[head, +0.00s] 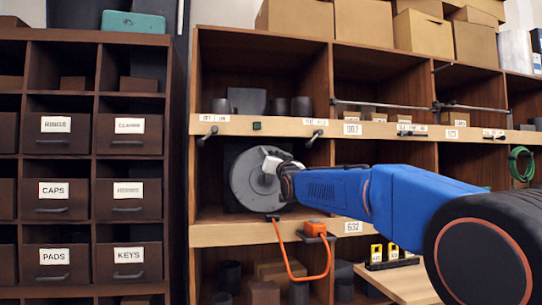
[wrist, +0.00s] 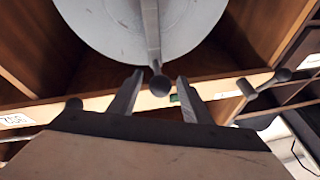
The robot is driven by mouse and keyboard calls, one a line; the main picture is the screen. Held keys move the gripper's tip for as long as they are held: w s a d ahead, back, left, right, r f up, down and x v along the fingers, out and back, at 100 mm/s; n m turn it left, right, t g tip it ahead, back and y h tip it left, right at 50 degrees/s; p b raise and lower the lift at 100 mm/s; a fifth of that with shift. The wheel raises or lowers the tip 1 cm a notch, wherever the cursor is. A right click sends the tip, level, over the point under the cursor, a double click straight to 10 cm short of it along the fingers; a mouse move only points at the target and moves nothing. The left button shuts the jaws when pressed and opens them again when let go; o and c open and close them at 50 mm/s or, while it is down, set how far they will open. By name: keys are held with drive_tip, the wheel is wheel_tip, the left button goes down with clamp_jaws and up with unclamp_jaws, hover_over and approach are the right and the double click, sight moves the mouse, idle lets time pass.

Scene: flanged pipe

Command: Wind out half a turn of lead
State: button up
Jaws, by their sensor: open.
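A grey round reel (head: 252,190) sits in an open shelf compartment in the head view. Its pale disc (wrist: 105,28) fills the top of the wrist view. A grey bar (wrist: 150,30) crosses the disc and ends in a dark round knob (wrist: 159,86). My gripper (head: 272,168) is in front of the reel, its tips partly hidden in the head view. In the wrist view my gripper (wrist: 160,78) is open, one finger on each side of the knob, with gaps visible. An orange lead (head: 289,262) hangs in a loop from below the reel to an orange plug or box (head: 314,228).
The reel's compartment has a wooden front ledge (head: 230,234) below and a labelled ledge (head: 260,125) with small levers above. A drawer cabinet (head: 90,150) stands to the left. Yellow-marked blocks (head: 376,253) stand on a light surface at lower right.

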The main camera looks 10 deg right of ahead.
clamp_jaws()
drive_tip(key=shift+a, duration=0.1)
